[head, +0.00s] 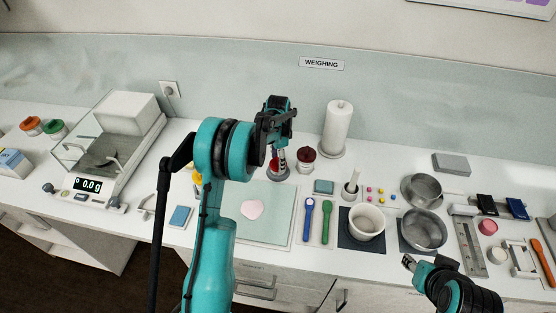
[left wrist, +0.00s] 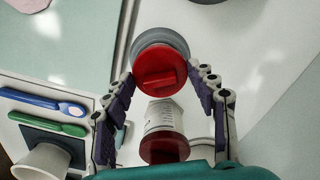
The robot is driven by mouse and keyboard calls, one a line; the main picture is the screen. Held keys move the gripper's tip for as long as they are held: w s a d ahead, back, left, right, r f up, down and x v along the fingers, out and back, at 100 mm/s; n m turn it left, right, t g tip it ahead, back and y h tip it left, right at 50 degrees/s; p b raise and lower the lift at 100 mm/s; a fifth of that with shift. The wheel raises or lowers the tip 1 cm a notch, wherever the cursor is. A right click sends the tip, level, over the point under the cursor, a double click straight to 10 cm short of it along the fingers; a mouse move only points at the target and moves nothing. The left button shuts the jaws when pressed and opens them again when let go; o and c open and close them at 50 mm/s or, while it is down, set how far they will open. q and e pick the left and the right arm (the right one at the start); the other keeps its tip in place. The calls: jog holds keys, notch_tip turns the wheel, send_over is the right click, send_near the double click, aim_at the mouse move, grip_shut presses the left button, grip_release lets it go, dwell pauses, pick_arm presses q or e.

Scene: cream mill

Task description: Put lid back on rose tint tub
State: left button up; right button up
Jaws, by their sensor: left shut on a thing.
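My left gripper (head: 277,150) points down over the back of the counter, its fingers on either side of a bright red lid (left wrist: 158,68) with a raised bar on top. Directly below the lid is a grey round tub (left wrist: 172,38), its rim showing past the lid in the left wrist view. The tub also shows under the gripper in the head view (head: 279,175). The lid overlaps the tub; I cannot tell whether it is seated or just above. My right gripper (head: 409,262) is at the lower right, away from the tub; its jaw opening is unclear.
A jar with a dark red lid (head: 306,154) stands close to the right of the tub, near a paper roll (head: 337,128). A pale green mat (head: 275,225) lies in front. Blue and green spoons (head: 318,220), a white beaker (head: 367,223) and steel bowls (head: 423,229) are farther right.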

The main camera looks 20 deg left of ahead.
pick_arm(q)
jog(key=o, duration=1.4)
jog(key=shift+r, duration=0.15)
jog(key=shift+r+p, duration=1.2)
jog(key=shift+r, duration=0.95)
grip_shut()
jog(key=shift+f, duration=0.15)
